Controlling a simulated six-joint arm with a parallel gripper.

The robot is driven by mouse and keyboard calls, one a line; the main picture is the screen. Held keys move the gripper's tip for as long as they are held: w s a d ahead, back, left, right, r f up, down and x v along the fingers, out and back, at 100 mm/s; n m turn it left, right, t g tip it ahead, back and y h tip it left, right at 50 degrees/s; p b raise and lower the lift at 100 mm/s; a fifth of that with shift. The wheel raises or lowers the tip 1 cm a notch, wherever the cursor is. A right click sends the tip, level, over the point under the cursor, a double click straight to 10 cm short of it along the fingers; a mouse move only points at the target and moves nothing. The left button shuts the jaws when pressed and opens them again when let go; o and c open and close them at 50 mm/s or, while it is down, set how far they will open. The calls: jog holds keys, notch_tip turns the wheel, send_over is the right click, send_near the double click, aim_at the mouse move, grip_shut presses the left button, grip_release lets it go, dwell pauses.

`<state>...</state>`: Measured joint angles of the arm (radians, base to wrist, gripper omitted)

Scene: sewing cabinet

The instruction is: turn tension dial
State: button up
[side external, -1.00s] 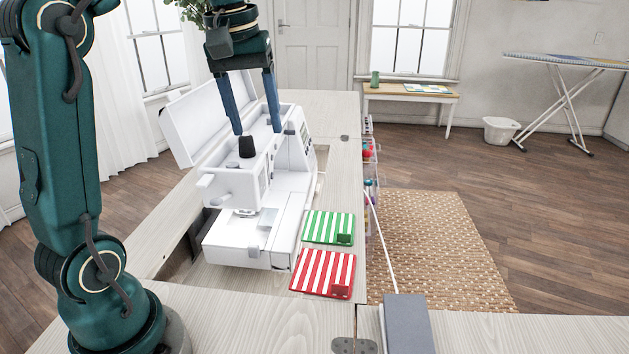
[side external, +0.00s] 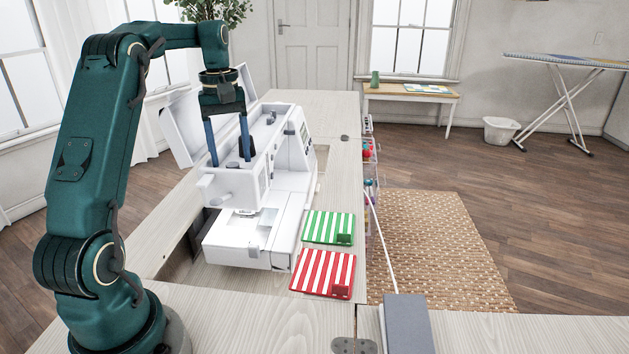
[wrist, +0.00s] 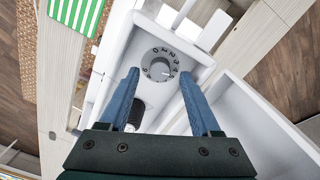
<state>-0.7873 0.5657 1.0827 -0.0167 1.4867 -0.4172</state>
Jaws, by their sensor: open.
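The white sewing machine (side external: 232,186) stands in the cabinet with its lid open. Its tension dial (wrist: 160,64) shows in the wrist view as a grey numbered disc on the white top, just ahead of my fingertips. In the side view I cannot make out the dial. My gripper (side external: 230,164) points down over the machine top, its two blue fingers apart with nothing between them. In the wrist view the fingertips (wrist: 161,73) lie to either side of the dial's near part. I cannot tell whether they touch the machine.
A black spool (side external: 246,146) stands on the machine top close to the right finger. The raised white lid (side external: 184,125) is at the left.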

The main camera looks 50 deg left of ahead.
jog(key=shift+f, duration=0.8)
grip_shut()
jog(key=shift+m, duration=2.9)
jog(key=shift+w, duration=0.1)
grip_release()
